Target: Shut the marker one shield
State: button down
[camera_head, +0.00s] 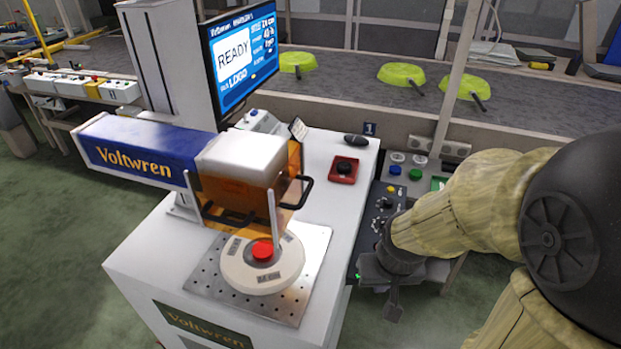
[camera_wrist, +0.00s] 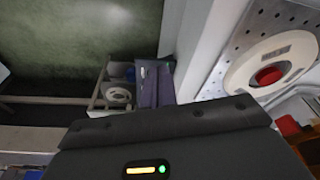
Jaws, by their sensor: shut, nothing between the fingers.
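The marker (camera_head: 135,150) has a blue and white "Voltwren" head over a white cabinet. Its orange see-through shield (camera_head: 245,193) sits up around the head, with a black bar handle (camera_head: 297,194) at the right front. Open space shows between the shield and the perforated plate (camera_head: 312,262) below. A round white fixture (camera_head: 262,277) with a red centre lies on that plate; it also shows in the wrist view (camera_wrist: 246,76). My gripper (camera_head: 393,308) points down, shut and empty, right of the cabinet and lower than the shield. In the wrist view its dark housing fills the bottom; its fingertips cannot be made out.
A red box with a black button (camera_head: 344,168) and a black mouse (camera_head: 356,140) are on the cabinet top. A control panel (camera_head: 377,215) with knobs is beside my wrist. A screen reading READY (camera_head: 239,60) stands behind.

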jog(key=w+a+r+m+g+y+p, duration=0.1)
jog(key=w+a+r+p, duration=0.15)
jog(key=r+p, duration=0.6)
jog(key=w+a+r+m+p, duration=0.15)
jog(key=w+r+p, duration=0.25)
jog(key=r+p, duration=0.45)
notch_tip(320, 180, up, 14)
jog(key=m+g+p, duration=0.1)
jog(key=m+p, duration=0.1)
jog(key=p, duration=1.4)
send_over(306, 192)
jog(key=s+d, duration=0.1)
jog(key=d, duration=0.2)
jog(key=shift+f+n+y+b, duration=0.25)
jog(key=shift+f+y+b, duration=0.1)
jog(key=shift+y, duration=0.05)
jog(key=shift+f, duration=0.1)
jog(key=f, duration=0.4)
jog(key=a+f+p, duration=0.1)
jog(key=f, duration=0.4)
jog(key=w+a+f+p, duration=0.1)
jog(key=f, duration=0.3)
jog(key=shift+a+f, duration=0.2)
jog(key=shift+f, duration=0.1)
